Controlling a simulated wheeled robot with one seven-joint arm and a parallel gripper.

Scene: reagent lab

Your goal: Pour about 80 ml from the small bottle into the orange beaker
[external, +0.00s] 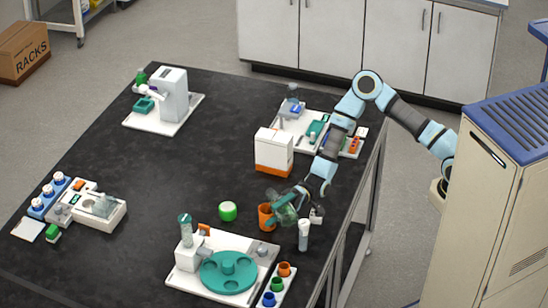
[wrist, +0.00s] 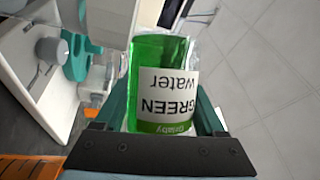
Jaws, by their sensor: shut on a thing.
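My gripper (external: 291,208) is shut on the small bottle (external: 281,209), a clear bottle with green liquid. In the external view the bottle is tilted, close above and beside the orange beaker (external: 265,218). The beaker stands upright on the black bench; its inside and liquid level cannot be made out. In the wrist view the bottle (wrist: 160,62) sits between the teal fingers, its white label reading "GREEN water" upside down. The bottle's mouth is not clear in either view, and I cannot tell whether liquid is flowing.
A green round container (external: 228,211) stands left of the beaker. A white-capped vial (external: 303,236) stands close at the right. A white station with a teal carousel (external: 228,272) lies in front, beside a rack of coloured cups (external: 273,286). A white and orange box (external: 274,150) stands behind.

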